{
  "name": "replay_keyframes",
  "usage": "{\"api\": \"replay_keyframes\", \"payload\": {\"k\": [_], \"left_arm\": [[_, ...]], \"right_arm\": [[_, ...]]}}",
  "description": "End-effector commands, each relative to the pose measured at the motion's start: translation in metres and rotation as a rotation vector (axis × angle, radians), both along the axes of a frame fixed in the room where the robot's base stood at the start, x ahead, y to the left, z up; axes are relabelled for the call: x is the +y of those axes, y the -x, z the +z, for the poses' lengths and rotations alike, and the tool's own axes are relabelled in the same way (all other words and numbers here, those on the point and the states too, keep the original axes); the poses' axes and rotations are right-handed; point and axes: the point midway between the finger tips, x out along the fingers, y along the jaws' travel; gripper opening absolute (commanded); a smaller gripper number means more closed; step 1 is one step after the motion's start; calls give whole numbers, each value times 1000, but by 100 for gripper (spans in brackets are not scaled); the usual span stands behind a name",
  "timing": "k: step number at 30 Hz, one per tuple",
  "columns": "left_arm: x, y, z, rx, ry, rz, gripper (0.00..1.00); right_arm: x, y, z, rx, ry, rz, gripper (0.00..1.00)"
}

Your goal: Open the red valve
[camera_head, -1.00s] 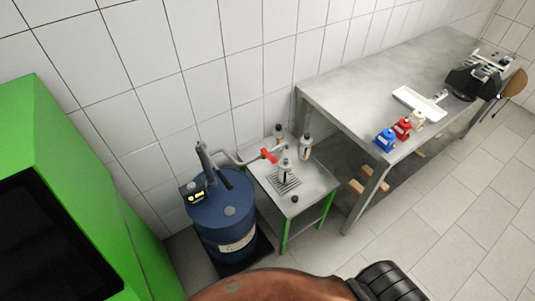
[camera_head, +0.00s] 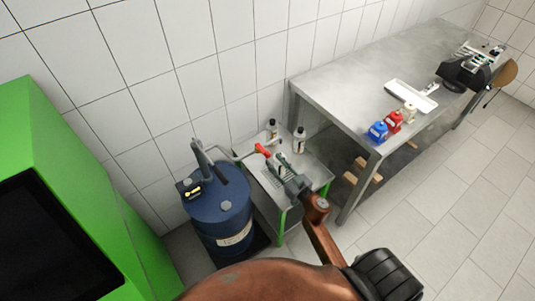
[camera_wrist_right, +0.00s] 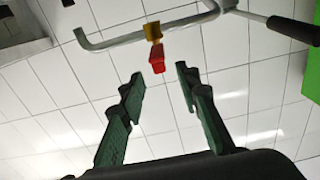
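The red valve (camera_head: 262,150) is a small red handle on the grey pipe above the small metal table. In the right wrist view the red valve (camera_wrist_right: 157,58) hangs below a yellow fitting (camera_wrist_right: 153,31) on the bent pipe (camera_wrist_right: 115,41). My right gripper (camera_head: 286,178) is over the small table, a little in front of the valve. In the right wrist view my right gripper (camera_wrist_right: 158,85) has its two green fingers spread apart, with nothing between them. The valve shows beyond the fingertips, and I see no contact. My left gripper is not in view.
A blue drum (camera_head: 219,211) with a pump stands left of the small table (camera_head: 316,172). Bottles (camera_head: 299,140) stand on that table. A large metal table (camera_head: 350,84) with coloured bottles is to the right. A green cabinet (camera_head: 40,130) is at left.

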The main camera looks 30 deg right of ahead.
Motion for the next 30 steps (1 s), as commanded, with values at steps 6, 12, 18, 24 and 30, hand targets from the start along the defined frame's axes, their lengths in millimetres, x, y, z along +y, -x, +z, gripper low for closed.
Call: {"api": "replay_keyframes", "payload": {"k": [6,12,18,24,30], "left_arm": [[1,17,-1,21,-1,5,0],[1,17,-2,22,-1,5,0],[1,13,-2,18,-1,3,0],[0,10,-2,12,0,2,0],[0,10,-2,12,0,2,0]], "right_arm": [[2,-36,0,-1,-2,-2,30],[4,-55,0,0,-2,-2,30],[4,-58,-1,2,-2,-2,30],[4,-58,-1,1,-2,-2,26],[4,-58,-1,1,-2,-2,12]]}}
